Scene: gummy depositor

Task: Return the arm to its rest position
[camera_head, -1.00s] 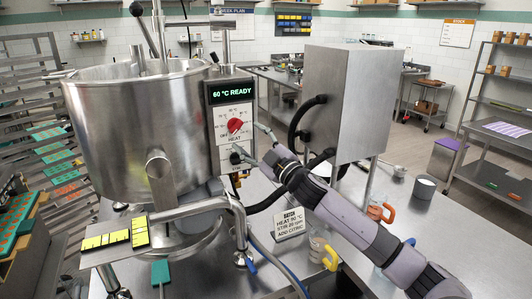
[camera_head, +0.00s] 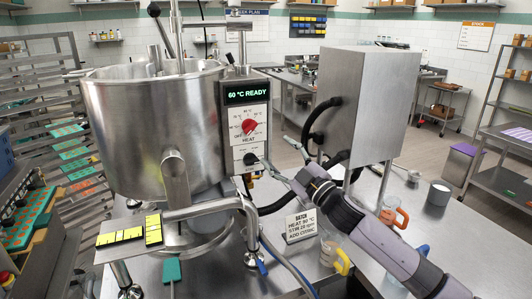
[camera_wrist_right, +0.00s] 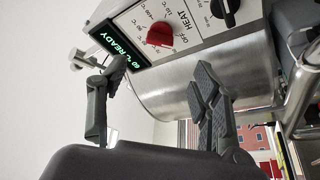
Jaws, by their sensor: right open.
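My right gripper (camera_head: 276,176) is open and empty, to the lower right of the control panel (camera_head: 247,155) on the steel kettle (camera_head: 135,135). In the right wrist view the two fingers of the gripper (camera_wrist_right: 160,95) stand wide apart with nothing between them. The red heat knob (camera_head: 250,126) is above and left of the gripper; it also shows in the wrist view (camera_wrist_right: 160,34). A black knob (camera_head: 250,158) sits below it, close to the fingertips. The display (camera_head: 247,94) reads 60 °C READY. My left gripper is not in view.
A steel box (camera_head: 366,95) with black hoses stands behind my right arm. A batch sign (camera_head: 300,224), a yellow-handled jug (camera_head: 334,255) and an orange-handled jug (camera_head: 392,215) stand on the steel table (camera_head: 435,232) near the arm.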

